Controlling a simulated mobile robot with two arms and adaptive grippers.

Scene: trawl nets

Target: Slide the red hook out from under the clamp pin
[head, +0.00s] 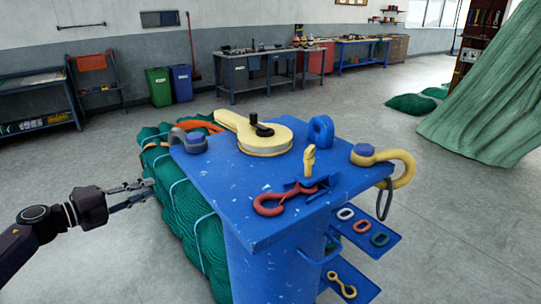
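The red hook (268,208) lies flat on the blue bench top (235,185), near its front edge. Its curved end points left and its shank runs right to the blue clamp (313,183). The yellow clamp pin (309,160) stands upright above that clamp. How far the shank goes under the clamp is partly hidden. My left gripper (149,188) is left of the bench, beside the green net bundle and well apart from the hook. Its two fingers show a gap with nothing between them. My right gripper is out of view.
A yellow pulley block (265,138), a grey shackle (187,139), a blue ring (320,130) and a yellow hook (395,165) occupy the bench's back and sides. Green netting (195,220) covers its left side. Side shelves (385,223) hold small links. The bench top's front left is clear.

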